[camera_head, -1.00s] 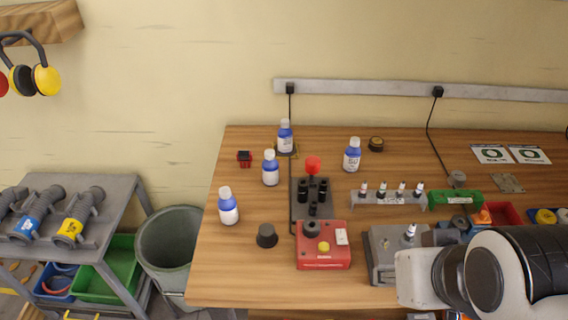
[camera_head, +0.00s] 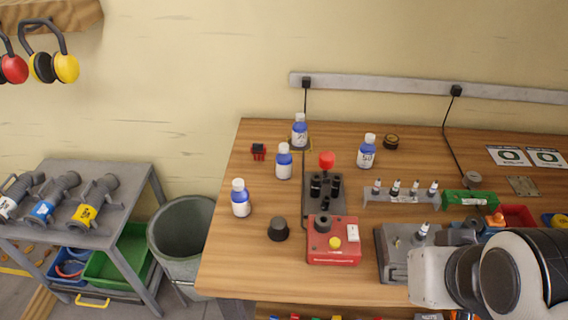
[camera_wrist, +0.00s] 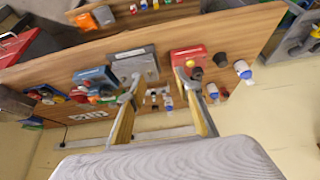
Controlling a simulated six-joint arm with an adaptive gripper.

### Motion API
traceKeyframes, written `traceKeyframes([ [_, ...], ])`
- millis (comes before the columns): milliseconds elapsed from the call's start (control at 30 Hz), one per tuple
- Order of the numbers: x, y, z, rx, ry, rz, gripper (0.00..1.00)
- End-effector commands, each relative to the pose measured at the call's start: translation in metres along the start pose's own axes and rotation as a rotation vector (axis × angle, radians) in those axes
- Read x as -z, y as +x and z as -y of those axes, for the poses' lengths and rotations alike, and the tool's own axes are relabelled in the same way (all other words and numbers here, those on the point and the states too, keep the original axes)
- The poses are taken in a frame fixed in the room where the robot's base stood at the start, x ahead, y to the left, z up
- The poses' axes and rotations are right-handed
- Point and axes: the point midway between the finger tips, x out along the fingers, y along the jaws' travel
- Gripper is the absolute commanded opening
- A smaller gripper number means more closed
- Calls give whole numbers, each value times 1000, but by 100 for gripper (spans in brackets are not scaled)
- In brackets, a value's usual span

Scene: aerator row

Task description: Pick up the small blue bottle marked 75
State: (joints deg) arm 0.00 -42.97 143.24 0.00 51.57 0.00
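Four small blue bottles with white caps and white labels stand upright on the workbench in the head view. One is at the back (camera_head: 299,132), one is in front of it (camera_head: 284,164), one is at the left front (camera_head: 240,200), and one is to the right (camera_head: 367,153). The right one's label seems to read 50; I cannot read the other labels surely, so I cannot tell which is 75. In the wrist view, one bottle (camera_wrist: 244,71) stands right of my gripper (camera_wrist: 158,82). My gripper is open and empty, its fingers wide apart, above the bench. It is outside the head view.
A red box with a yellow button (camera_head: 334,242), a black knob (camera_head: 278,229) and a grey plate with a red-topped lever (camera_head: 324,190) stand among the bottles. A rack with small vials (camera_head: 400,197) is to the right. The wooden bench (camera_head: 225,260) is clear at its left front.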

Motion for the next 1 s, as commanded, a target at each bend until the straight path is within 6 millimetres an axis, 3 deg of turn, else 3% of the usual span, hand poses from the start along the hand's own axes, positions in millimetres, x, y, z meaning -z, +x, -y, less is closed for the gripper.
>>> traceKeyframes([
  [567,5,2,3,9,-4,-8,38],
  [767,32,10,19,54,-17,-55,38],
  [1000,89,27,56,144,-30,-164,38],
])
